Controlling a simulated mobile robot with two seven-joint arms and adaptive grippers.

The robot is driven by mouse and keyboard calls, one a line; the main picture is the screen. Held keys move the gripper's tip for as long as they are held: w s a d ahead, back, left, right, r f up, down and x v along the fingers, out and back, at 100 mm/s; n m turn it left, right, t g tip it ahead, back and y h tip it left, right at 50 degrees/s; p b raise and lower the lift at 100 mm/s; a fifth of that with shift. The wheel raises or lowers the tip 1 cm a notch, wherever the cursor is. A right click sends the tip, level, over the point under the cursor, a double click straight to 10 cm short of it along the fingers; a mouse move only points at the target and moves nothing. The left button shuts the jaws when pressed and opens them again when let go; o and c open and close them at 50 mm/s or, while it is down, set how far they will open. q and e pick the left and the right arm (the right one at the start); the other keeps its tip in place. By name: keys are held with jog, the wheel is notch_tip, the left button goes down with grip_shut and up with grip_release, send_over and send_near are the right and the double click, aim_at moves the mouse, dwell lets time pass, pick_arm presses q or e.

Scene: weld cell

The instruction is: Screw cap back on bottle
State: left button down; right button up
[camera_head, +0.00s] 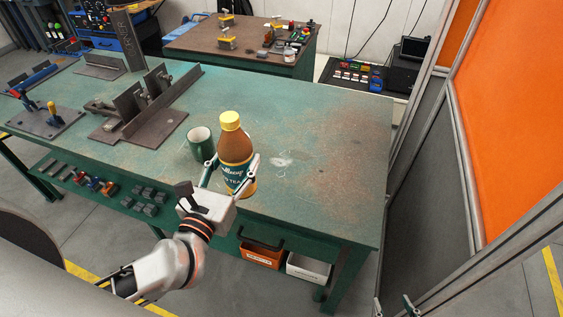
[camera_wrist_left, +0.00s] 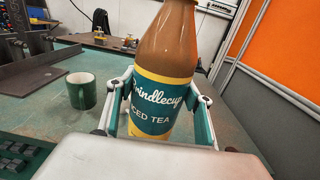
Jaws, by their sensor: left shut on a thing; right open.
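The bottle (camera_head: 236,150) of brown iced tea has a teal and yellow label and looks upright near the front edge of the green workbench. Its yellow cap (camera_head: 230,120) sits on top of the neck; I cannot tell how tight it is. My left gripper (camera_head: 232,177) is shut on the bottle, one finger on each side at label height. In the left wrist view the bottle (camera_wrist_left: 170,45) stands between both fingers, its top out of frame. My right gripper (camera_head: 395,304) is open and empty at the bottom edge, right of the workbench, with only its fingertips showing.
A green mug (camera_head: 201,144) stands close left of the bottle. Steel fixtures (camera_head: 150,105) and clamps fill the workbench's left side. The workbench's right side (camera_head: 340,150) is clear. An orange welding screen (camera_head: 520,120) stands to the right. Bins (camera_head: 262,254) sit under the workbench.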

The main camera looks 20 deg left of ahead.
pick_arm(q)
jog(key=w+d+r+m+h, duration=0.1)
jog(key=w+r, duration=0.4)
jog(key=w, duration=0.5)
jog(key=w+d+r+m+h+p, duration=0.1)
jog(key=w+d+r+h, duration=0.1)
jog(key=w+r, duration=0.4)
jog(key=w+d, duration=0.1)
jog(key=w, duration=0.3)
jog(key=shift+d+r, duration=0.15)
jog(key=shift+d, duration=0.15)
notch_tip(320, 180, down, 16)
jog(key=b, duration=0.3)
jog(key=shift+r, duration=0.15)
jog(key=shift+f+b, duration=0.9)
jog(key=shift+f, duration=1.25)
jog(key=shift+f, duration=0.1)
